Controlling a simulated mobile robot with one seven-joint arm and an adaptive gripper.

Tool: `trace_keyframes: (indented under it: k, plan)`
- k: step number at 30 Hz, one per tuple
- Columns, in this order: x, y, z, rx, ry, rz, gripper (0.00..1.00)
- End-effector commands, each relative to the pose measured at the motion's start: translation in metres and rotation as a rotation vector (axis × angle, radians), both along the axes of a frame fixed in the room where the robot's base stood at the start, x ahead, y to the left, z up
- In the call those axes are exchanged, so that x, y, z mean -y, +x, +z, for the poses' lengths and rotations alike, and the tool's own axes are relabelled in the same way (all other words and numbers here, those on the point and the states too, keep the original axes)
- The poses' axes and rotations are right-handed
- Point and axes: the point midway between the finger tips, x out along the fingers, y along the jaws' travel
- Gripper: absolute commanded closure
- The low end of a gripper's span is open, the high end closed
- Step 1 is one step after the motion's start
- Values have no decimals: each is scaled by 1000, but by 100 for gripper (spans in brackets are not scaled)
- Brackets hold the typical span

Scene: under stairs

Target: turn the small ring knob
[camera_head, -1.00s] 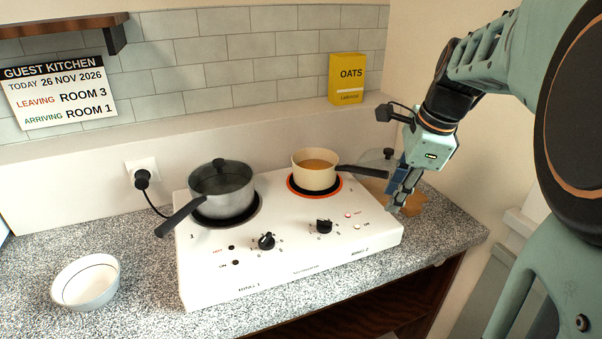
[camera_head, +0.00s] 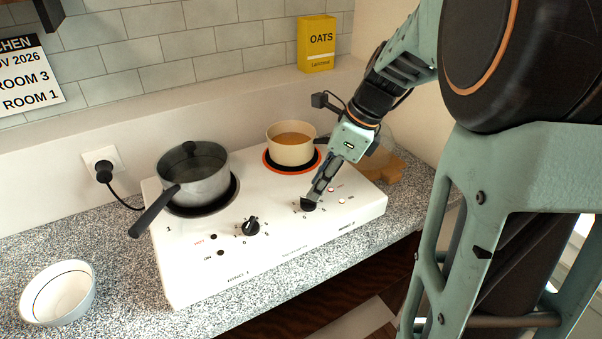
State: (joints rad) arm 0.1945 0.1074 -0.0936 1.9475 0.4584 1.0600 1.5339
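The white two-ring hob (camera_head: 290,250) has two black knobs on its front. The knob of the smaller ring (camera_head: 307,205) is on the right, under the cream pan's side. My gripper (camera_head: 311,196) points down at this knob, its fingertips at or just above it and partly hiding it. Whether the fingers touch or close on the knob is too small to tell. The smaller ring (camera_head: 270,166) glows orange-red under a cream pan (camera_head: 291,149) with orange-brown contents. The other knob (camera_head: 251,227) belongs to ring 1 on the left.
A grey lidded saucepan (camera_head: 192,178) stands on the larger dark ring, its handle (camera_head: 155,210) jutting front-left. A white bowl (camera_head: 58,293) is on the counter at left. A wooden board (camera_head: 388,171) lies right of the hob. A yellow oats box (camera_head: 317,45) stands behind.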

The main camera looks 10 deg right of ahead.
Motion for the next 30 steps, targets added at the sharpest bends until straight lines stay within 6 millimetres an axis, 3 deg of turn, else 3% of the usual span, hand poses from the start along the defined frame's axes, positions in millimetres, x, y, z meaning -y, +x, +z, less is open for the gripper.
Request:
trace_keyframes:
  k: [6, 17, 24, 30]
  plan:
    - [-9, 5, -26, 0, -1, 1, 75]
    - [-11, 6, -30, 1, -1, 1, 75]
    - [-11, 6, -30, 1, -1, 1, 99]
    - [-11, 6, -30, 1, -1, 1, 100]
